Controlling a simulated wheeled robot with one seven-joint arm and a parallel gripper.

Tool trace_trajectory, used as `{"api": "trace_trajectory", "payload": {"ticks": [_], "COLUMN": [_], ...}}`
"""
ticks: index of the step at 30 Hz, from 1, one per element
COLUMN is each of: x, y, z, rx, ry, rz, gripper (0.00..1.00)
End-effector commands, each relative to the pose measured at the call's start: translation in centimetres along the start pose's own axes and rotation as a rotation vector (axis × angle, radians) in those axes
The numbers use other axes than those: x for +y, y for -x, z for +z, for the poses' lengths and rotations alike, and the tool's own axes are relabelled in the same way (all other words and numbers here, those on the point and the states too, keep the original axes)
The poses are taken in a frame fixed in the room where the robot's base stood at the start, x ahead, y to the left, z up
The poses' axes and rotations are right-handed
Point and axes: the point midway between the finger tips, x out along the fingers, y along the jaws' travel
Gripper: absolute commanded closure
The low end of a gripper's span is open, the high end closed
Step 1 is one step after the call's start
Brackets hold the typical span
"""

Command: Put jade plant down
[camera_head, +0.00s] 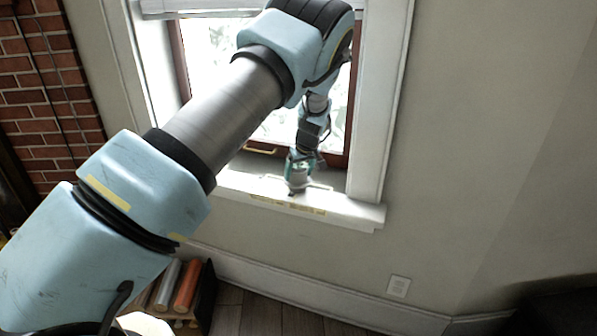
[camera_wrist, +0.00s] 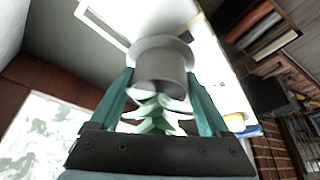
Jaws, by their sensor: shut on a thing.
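The jade plant shows in the wrist view as pointed green leaves (camera_wrist: 155,115) in a grey-white pot (camera_wrist: 160,68). My gripper (camera_wrist: 159,82) has its two green fingers on either side of the pot, shut on it, with the leaves toward the palm. In the head view my gripper (camera_head: 300,160) is over the white window sill (camera_head: 350,208), pointing down. The pot (camera_head: 297,182) is small below the fingers, at the sill's surface. I cannot tell whether its base touches the sill. The leaves are mostly hidden there by the gripper.
The window frame (camera_head: 368,110) rises behind and right of my gripper. A low shelf with orange and grey books (camera_head: 187,285) stands on the floor below. A brick wall (camera_head: 45,90) is at the left. The sill has bare room on both sides of the pot.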

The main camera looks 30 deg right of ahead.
Motion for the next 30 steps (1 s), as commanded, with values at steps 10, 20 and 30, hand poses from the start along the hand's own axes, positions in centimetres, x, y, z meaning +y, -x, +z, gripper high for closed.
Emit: {"api": "trace_trajectory", "payload": {"ticks": [10, 20, 30], "x": [0.0, 0.0, 0.2], "y": [-0.2, 0.1, 5.5], "z": [0.1, 0.0, 0.0], "rx": [0.0, 0.0, 0.002], "ry": [0.0, 0.0, 0.001], "rz": [0.0, 0.0, 0.005], "gripper": [0.05, 0.0, 0.0]}}
